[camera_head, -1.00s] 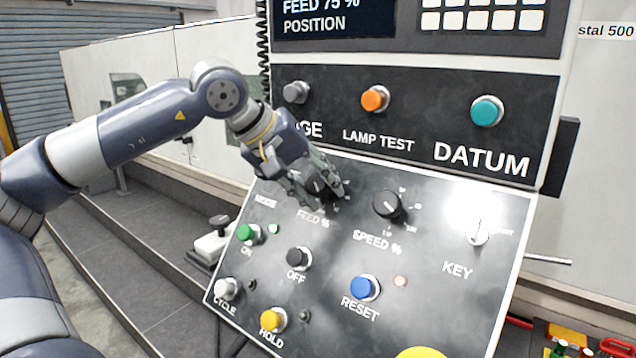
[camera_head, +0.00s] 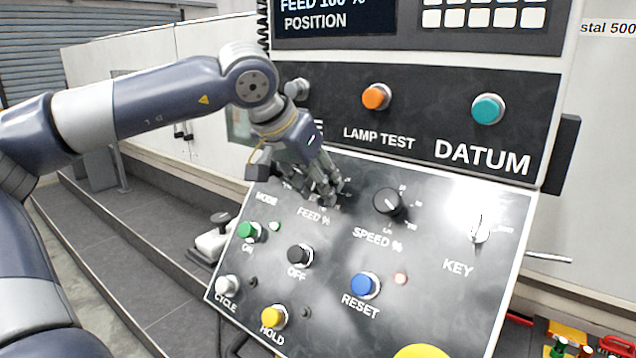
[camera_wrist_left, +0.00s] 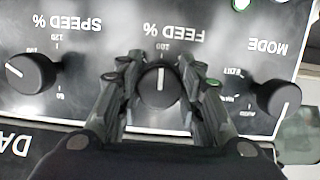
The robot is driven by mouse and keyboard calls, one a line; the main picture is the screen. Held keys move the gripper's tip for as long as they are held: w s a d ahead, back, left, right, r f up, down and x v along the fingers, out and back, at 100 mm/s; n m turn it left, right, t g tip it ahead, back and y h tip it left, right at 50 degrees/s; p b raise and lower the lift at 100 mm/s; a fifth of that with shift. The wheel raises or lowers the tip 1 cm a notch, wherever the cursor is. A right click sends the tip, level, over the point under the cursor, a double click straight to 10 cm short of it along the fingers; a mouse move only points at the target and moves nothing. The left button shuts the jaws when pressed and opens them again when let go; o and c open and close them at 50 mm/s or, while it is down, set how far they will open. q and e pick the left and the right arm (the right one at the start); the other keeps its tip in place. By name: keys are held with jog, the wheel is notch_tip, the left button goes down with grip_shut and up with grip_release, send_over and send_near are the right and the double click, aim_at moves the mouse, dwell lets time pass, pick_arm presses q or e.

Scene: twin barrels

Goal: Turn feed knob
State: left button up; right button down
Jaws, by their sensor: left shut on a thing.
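The feed knob (camera_wrist_left: 158,84) is black with a white pointer line. In the left wrist view it sits between the two fingers of my left gripper (camera_wrist_left: 160,80), under the upside-down label FEED %, with its line towards the 100 mark. In the head view my left gripper (camera_head: 327,196) is at the panel just above the FEED % label and hides the knob. The gripper is shut on the knob. The display (camera_head: 320,17) reads FEED 100 % and POSITION. My right gripper is in neither view.
The speed knob (camera_head: 387,202) is right of my gripper; the mode knob (camera_wrist_left: 278,97) is on its other side. Green (camera_head: 247,231), black (camera_head: 299,255) and blue (camera_head: 364,286) buttons lie lower on the sloped panel. Lamp test (camera_head: 375,97) and datum (camera_head: 487,109) buttons are above.

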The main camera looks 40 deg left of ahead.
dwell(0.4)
pick_arm(q)
jog(key=o, duration=1)
jog(key=shift+o, duration=0.2)
jog(key=shift+s+r, duration=0.1)
jog(key=v, duration=1.1)
jog(key=shift+s+r, duration=0.2)
jog(key=shift+r, duration=0.1)
jog(key=shift+d, duration=0.15)
